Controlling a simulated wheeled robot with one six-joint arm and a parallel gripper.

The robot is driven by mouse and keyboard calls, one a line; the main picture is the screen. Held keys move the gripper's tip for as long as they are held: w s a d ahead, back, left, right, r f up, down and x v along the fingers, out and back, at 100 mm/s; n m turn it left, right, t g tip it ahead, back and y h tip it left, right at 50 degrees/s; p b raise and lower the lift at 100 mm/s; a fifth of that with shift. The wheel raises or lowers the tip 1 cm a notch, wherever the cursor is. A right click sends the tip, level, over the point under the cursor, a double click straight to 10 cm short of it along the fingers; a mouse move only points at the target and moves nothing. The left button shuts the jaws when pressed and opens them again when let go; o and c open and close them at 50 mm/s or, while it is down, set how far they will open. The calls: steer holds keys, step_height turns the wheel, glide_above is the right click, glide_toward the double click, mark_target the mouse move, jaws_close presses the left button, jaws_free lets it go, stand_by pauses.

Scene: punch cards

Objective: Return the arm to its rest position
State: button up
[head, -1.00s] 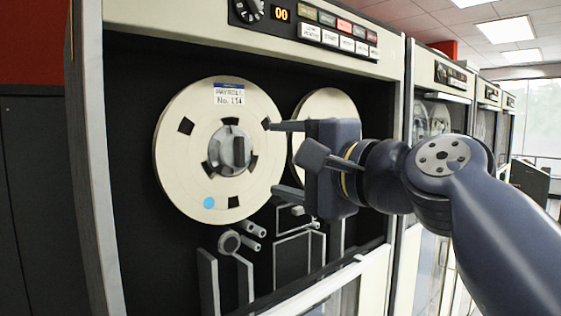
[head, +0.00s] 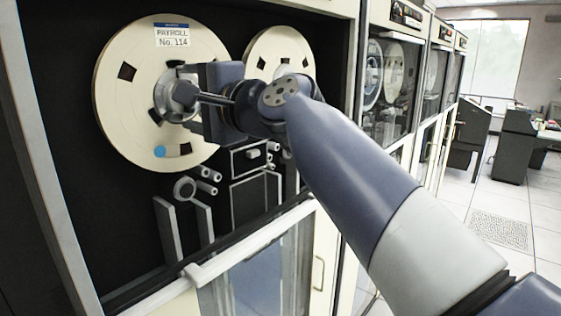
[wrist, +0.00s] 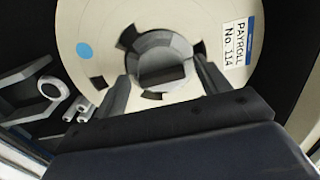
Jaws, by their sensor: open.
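My gripper (head: 190,95) is open in front of the left tape reel (head: 122,75), a cream disc labelled "PAYROLL No. 114" with a blue dot. The reel is mounted upright in the tape drive. In the wrist view my gripper (wrist: 162,72) has one finger on each side of the reel's grey hub (wrist: 163,55). I cannot tell whether the fingers touch the hub. In the head view the gripper body hides part of the reel's right side. My arm is stretched out from the lower right.
A second cream reel (head: 280,50) sits to the right, partly behind my arm. The drive's frame and its lower glass door (head: 245,285) lie close below. More tape cabinets (head: 395,75) stand to the right. Open floor (head: 480,265) lies at the right.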

steer(key=shift+w+a, duration=0.1)
steer(key=shift+a, duration=0.05)
stand_by(0.3)
steer(key=b+v, duration=0.3)
steer(key=v, duration=0.7)
steer(key=w+a+m+p, duration=0.6)
steer(key=m+p, duration=0.8)
steer(key=m, duration=0.4)
steer(key=shift+w+a+r, duration=0.2)
steer(key=shift+a+r, duration=0.05)
steer(key=shift+a, duration=0.2)
